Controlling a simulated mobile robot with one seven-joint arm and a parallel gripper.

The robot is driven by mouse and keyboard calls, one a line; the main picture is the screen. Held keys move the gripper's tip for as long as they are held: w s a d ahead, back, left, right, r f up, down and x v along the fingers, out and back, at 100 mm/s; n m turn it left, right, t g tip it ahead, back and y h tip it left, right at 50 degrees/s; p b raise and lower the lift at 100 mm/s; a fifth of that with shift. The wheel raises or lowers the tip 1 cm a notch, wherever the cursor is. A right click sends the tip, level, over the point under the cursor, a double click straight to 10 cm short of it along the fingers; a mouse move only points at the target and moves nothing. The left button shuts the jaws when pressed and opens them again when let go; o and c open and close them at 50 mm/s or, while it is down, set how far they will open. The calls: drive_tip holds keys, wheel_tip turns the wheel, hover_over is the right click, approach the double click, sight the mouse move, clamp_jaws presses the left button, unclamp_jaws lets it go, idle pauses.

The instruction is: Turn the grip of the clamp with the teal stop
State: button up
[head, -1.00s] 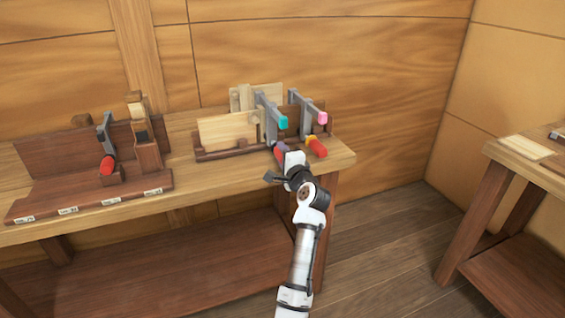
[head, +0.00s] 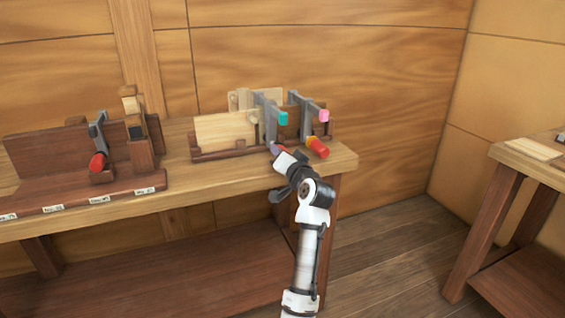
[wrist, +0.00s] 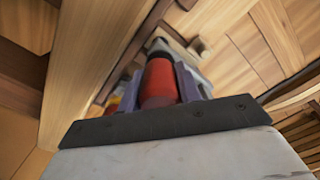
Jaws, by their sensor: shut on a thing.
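The clamp with the teal stop (head: 283,118) stands on the dark wooden rack near the right end of the bench, its grey bar (head: 268,108) upright. Its red grip (wrist: 160,82) points toward me and fills the space between the two purplish fingers in the wrist view. My gripper (head: 277,149) is shut on this grip, which it mostly hides in the head view. To the right stands a similar clamp with a pink stop (head: 324,115) and a red grip with a yellow-orange collar (head: 317,147).
Another red-gripped clamp (head: 97,161) stands on a labelled dark rack (head: 70,200) at the left. Pale boards (head: 225,130) stand on the right rack (head: 220,153). A second table (head: 520,165) is at the far right, with open floor between.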

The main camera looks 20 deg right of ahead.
drive_tip(key=n+b, duration=0.1)
drive_tip(key=n, duration=0.1)
drive_tip(key=shift+n+b, duration=0.6)
drive_tip(key=shift+n, duration=0.2)
drive_tip(key=shift+r, duration=0.15)
drive_tip(key=o, duration=1)
drive_tip(key=shift+w, duration=0.1)
drive_tip(key=s+b, duration=0.1)
drive_tip(key=s, duration=1.3)
drive_tip(key=shift+d, duration=0.2)
drive_tip(key=shift+w, duration=0.1)
